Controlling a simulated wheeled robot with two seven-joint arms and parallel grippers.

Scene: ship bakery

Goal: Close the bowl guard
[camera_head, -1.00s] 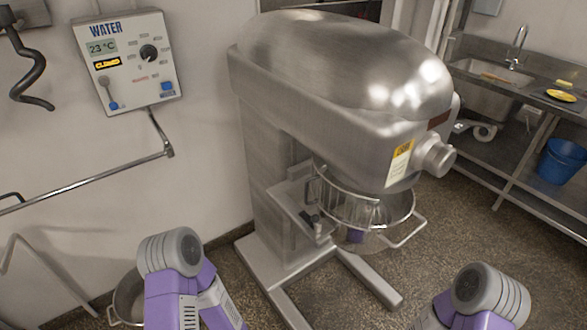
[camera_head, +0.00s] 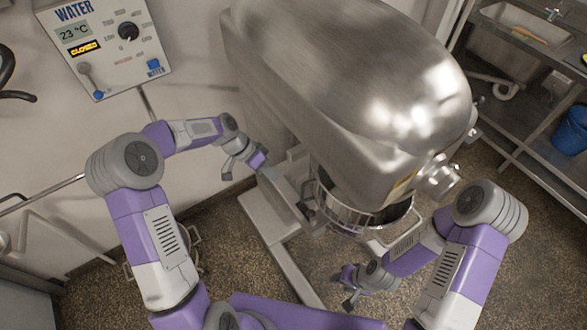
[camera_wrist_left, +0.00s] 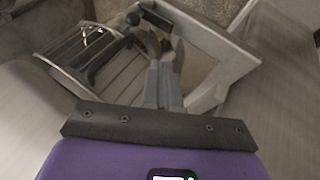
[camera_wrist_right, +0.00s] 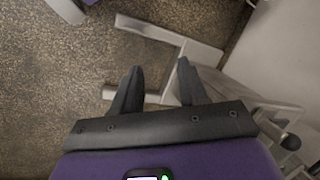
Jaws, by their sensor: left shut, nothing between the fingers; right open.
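The bowl guard (camera_head: 345,215) is a wire cage below the head of the big steel mixer (camera_head: 350,75), around the top of the bowl. Whether it is fully open or partly closed is hard to tell. My left gripper (camera_head: 230,170) is shut and empty, left of the mixer column and apart from the guard. In the left wrist view its fingers (camera_wrist_left: 164,88) are together, with barred metalwork (camera_wrist_left: 85,50) beyond, probably the guard. My right gripper (camera_head: 350,290) is open and empty, low in front of the mixer. In the right wrist view its fingers (camera_wrist_right: 157,75) are spread above the floor.
The mixer's base legs (camera_head: 290,265) extend along the floor. A water control panel (camera_head: 105,45) and a rail are on the left wall. A sink bench and blue bucket (camera_head: 570,130) stand at right.

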